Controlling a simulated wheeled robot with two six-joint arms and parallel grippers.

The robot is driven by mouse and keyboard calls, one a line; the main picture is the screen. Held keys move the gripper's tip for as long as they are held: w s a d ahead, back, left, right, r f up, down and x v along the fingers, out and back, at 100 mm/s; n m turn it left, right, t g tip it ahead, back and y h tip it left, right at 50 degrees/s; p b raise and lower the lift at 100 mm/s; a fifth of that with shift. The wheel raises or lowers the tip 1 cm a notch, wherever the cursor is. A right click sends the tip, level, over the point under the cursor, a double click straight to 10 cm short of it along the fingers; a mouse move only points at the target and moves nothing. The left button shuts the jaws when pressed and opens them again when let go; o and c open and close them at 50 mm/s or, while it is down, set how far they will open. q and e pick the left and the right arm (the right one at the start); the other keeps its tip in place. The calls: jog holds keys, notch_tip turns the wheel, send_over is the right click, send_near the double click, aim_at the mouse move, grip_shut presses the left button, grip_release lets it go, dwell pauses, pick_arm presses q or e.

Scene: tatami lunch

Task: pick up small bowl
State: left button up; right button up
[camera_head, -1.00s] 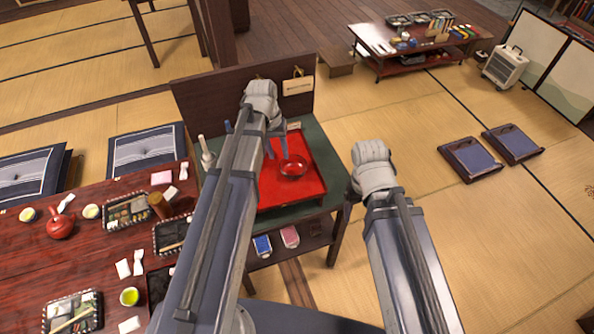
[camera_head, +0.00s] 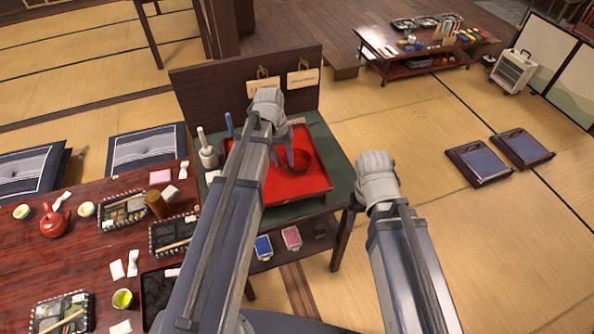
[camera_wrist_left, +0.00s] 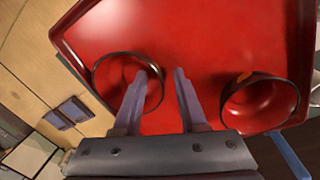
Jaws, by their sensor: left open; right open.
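Two red bowls with dark rims sit on a red tray (camera_head: 283,187); which one is the small bowl is unclear. One bowl (camera_head: 303,162) shows in the head view and at left in the left wrist view (camera_wrist_left: 122,68). The other bowl (camera_wrist_left: 258,108) is at right in the wrist view and hidden behind my left arm in the head view. My left gripper (camera_head: 284,160) is open and points down at the tray. In the wrist view its fingertips (camera_wrist_left: 167,72) appear either side of the left bowl's rim; contact is unclear. My right gripper (camera_head: 360,197) is open and empty, right of the stand.
The tray lies on a green-topped stand (camera_head: 338,165) with a dark back board (camera_head: 215,97). A whitish bottle (camera_head: 207,152) stands at its left. A dark red table (camera_head: 85,250) with lunch trays and cups is at left. Open tatami lies at right.

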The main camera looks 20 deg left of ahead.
pick_arm(q)
grip_shut()
dwell(0.3)
dwell(1.1)
